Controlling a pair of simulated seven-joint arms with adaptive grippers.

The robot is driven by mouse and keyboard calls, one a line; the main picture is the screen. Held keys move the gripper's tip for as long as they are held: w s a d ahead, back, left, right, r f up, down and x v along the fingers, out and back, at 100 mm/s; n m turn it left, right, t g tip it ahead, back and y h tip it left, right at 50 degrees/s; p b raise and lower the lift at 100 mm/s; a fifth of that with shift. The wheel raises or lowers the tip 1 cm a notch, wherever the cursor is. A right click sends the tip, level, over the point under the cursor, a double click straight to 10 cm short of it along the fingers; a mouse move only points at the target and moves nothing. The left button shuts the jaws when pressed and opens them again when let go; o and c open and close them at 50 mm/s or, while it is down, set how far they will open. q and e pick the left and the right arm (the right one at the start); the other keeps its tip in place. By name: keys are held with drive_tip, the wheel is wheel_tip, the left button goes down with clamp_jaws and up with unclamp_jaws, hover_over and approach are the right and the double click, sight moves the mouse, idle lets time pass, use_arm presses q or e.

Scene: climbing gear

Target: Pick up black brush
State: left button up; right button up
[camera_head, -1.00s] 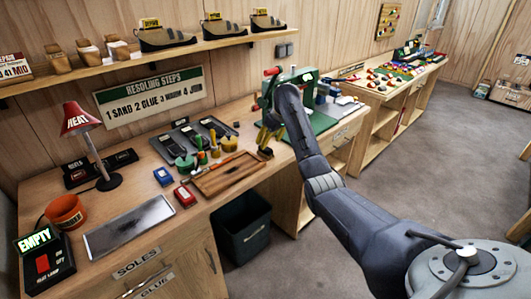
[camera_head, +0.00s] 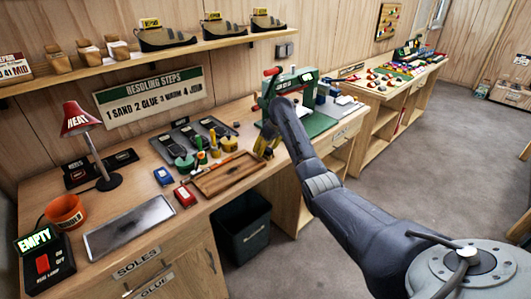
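My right gripper (camera_head: 265,147), dark with yellowish parts, hangs low over the bench at the right end of the wooden tray (camera_head: 215,189). I cannot tell whether its fingers are open or shut, or whether they touch anything. I cannot make out a black brush for certain; a small dark thing by the tray's right end is now mostly hidden by the gripper. My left gripper is not in view.
Left of the gripper stand a yellow pot (camera_head: 229,144), a green-topped jar (camera_head: 184,163) and small tools. A blue box (camera_head: 163,176) and red box (camera_head: 185,196) lie nearer. A green press (camera_head: 304,83) stands behind my arm. A dark bin (camera_head: 244,230) is below.

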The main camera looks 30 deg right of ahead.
clamp_jaws()
idle(0.4)
wheel_tip(320, 180, up, 20)
idle(0.7)
drive_tip(key=c, duration=0.7)
unclamp_jaws()
clamp_jaws()
